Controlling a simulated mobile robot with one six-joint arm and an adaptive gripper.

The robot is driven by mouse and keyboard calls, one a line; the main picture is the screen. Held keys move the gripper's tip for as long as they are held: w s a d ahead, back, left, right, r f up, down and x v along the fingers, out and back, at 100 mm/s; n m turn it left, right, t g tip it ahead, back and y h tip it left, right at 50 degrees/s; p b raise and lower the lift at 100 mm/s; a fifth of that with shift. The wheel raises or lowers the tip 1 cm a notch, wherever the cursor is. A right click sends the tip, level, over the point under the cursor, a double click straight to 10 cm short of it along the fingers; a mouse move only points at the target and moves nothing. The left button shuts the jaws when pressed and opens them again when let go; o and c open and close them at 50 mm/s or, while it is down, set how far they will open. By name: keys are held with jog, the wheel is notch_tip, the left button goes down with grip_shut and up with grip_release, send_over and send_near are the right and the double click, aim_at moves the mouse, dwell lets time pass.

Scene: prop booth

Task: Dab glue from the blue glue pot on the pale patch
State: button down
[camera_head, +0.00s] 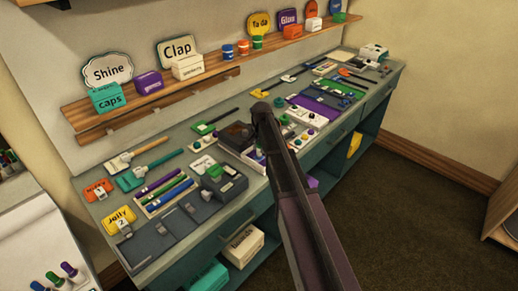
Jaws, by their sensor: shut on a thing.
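My arm reaches up from the bottom right over the bench, and its dark upper end stands in front of the bench's middle. My gripper cannot be made out; the arm seems to hide it. Several small knobs or pots sit on the bench right of my arm, too small to identify. I cannot pick out the pale patch with certainty.
The teal bench (225,212) is crowded. A dark box (237,135) stands just left of my arm. A tray of coloured sticks (165,190) and a grey board (185,222) lie at its left. A wooden shelf (205,75) with signs runs behind. The carpet at right is clear.

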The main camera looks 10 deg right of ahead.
jog(key=shift+r+p, duration=3.55)
jog(key=shift+r, duration=0.1)
